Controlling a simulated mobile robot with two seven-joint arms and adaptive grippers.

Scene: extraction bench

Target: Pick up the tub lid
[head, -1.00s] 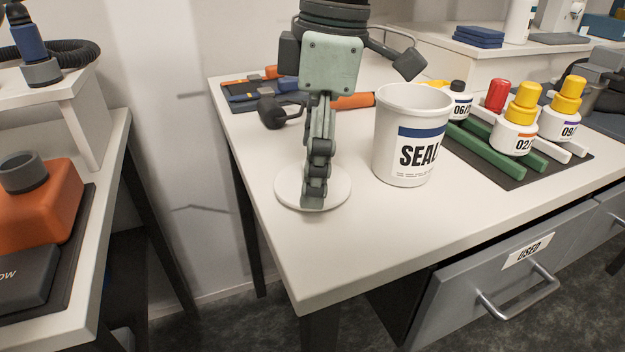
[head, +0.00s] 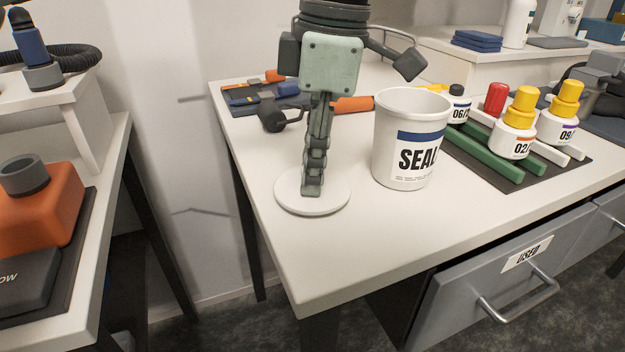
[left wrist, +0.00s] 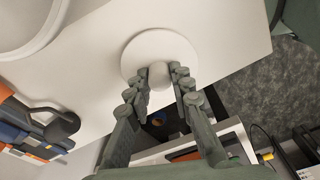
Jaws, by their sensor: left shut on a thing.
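The tub lid (head: 332,203) is a round white disc on the white bench, left of the white tub (head: 398,183) labelled "SEAL". The tub stands upright with its top open. My left gripper (head: 312,190) points down over the lid. In the left wrist view the lid (left wrist: 139,52) has a round knob (left wrist: 158,75) at its middle, and my left gripper (left wrist: 160,78) has its fingers on both sides of this knob, shut on it. The lid looks flat on the bench or barely above it; I cannot tell which. My right gripper is not in view.
Bottles with yellow and red caps (head: 524,104) stand on a rack with green and white bars (head: 482,150), right of the tub. Tools (head: 262,92) lie at the back left. A grey drawer marked "USED" (head: 500,285) is below. The front of the bench is clear.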

